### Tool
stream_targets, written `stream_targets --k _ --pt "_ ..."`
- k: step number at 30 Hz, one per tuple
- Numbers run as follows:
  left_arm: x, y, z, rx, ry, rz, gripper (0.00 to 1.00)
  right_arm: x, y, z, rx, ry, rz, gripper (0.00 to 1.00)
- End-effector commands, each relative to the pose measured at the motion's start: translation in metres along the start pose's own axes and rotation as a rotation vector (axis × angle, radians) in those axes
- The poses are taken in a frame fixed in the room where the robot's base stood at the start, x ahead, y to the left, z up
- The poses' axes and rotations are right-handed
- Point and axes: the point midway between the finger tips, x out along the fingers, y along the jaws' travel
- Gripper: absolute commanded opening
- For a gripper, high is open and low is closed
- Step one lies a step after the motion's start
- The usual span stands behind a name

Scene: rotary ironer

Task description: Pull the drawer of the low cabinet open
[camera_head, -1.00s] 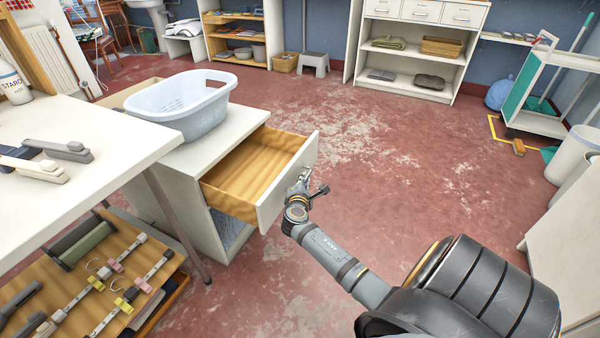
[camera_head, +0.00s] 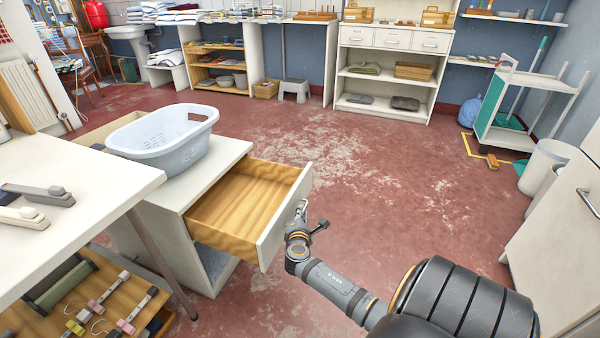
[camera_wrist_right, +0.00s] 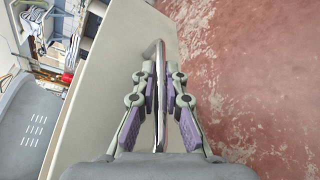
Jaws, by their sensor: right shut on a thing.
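The low cabinet (camera_head: 170,222) stands beside the white table. Its wooden drawer (camera_head: 235,200) is pulled well out and looks empty inside. My right gripper (camera_head: 300,212) is at the outer face of the white drawer front (camera_head: 285,215). In the right wrist view, the fingers of my right gripper (camera_wrist_right: 160,95) are shut on the metal bar handle (camera_wrist_right: 160,60), one on each side of it. The handle is mostly hidden by my gripper in the head view. My left gripper is not in view.
A pale blue laundry basket (camera_head: 165,140) sits on top of the cabinet. The white table (camera_head: 80,200) is close on the left, with a lower shelf of hangers (camera_head: 110,300). The red floor (camera_head: 400,190) right of the drawer is clear. A white trolley (camera_head: 520,100) stands far right.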

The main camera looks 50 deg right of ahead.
Motion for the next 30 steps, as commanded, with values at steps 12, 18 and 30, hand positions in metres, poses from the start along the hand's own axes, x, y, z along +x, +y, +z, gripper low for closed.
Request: stream_targets --k 12,18,30 --pt "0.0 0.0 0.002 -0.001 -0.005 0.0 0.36 0.0 -0.001 -0.001 0.001 0.003 -0.002 0.2" --pt "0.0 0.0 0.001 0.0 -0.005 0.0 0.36 0.0 -0.001 -0.001 0.001 0.002 -0.001 0.2" --pt "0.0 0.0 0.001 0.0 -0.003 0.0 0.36 -0.055 -0.002 -0.001 0.003 0.004 -0.003 0.2"
